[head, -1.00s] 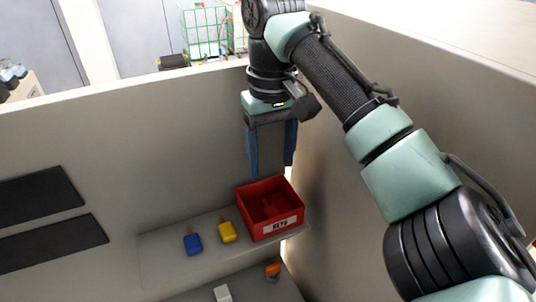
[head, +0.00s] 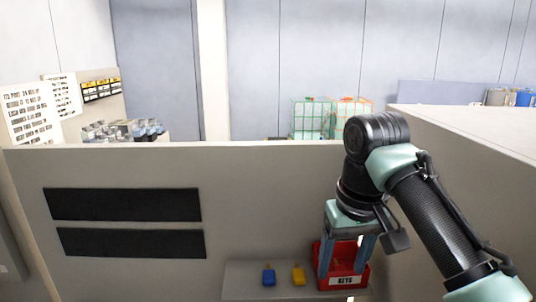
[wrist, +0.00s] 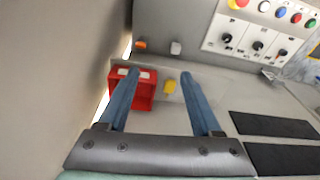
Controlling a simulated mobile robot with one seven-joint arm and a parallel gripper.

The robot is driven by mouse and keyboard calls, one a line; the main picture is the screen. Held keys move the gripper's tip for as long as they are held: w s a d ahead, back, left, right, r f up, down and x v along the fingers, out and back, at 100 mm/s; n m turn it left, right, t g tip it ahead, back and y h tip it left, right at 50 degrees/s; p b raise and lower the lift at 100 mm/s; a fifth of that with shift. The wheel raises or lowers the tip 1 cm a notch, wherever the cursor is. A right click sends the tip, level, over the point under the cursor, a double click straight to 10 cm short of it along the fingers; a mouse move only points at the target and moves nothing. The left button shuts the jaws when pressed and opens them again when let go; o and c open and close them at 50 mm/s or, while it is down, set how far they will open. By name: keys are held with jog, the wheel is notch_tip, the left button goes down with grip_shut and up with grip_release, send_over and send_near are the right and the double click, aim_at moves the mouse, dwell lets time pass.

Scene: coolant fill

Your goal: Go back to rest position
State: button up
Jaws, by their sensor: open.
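My gripper (head: 345,266) is open and empty, its two blue fingers pointing down. In the head view the fingers overlap the red bin labelled KEYS (head: 345,281); I cannot tell the height between them. In the wrist view my gripper (wrist: 157,74) has its fingers apart, with the left one crossing in front of the red bin (wrist: 145,91). A yellow key tag (head: 298,276) and a blue key tag (head: 268,275) lie on the shelf left of the bin. The yellow tag (wrist: 170,86) also shows between the fingers in the wrist view.
A grey wall panel (head: 270,190) stands behind the shelf (head: 240,285), with two black strips (head: 122,204) at left. A light side wall (head: 465,135) rises on the right. A control panel with knobs and buttons (wrist: 262,32) shows in the wrist view.

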jog(key=w+a+r+n+t+y+b, duration=0.1)
jog(key=w+a+r+n+t+y, duration=0.2)
jog(key=a, duration=0.5)
jog(key=w+a+r+t+b, duration=0.1)
jog(key=w+a+r+t, duration=0.1)
jog(key=w+a+t, duration=0.45)
jog(key=s+a+r+t+y, duration=0.3)
jog(key=a+r, duration=0.5)
jog(key=r, duration=0.1)
jog(key=s+d+r+t+b, duration=0.1)
jog(key=s+r+t+b, duration=0.1)
jog(key=s+r+t, duration=0.5)
jog(key=s+d+r+m+t+h, duration=0.2)
jog(key=s+d+r+t+h, duration=0.1)
jog(key=s, duration=0.3)
jog(key=s+d+r+m+t+h, duration=0.2)
jog(key=s+d+r+t+h, duration=0.1)
jog(key=s+d, duration=0.3)
jog(key=shift+s+r+m+b, duration=0.3)
jog(key=shift+s+r+b, duration=0.05)
jog(key=shift+s+r, duration=0.45)
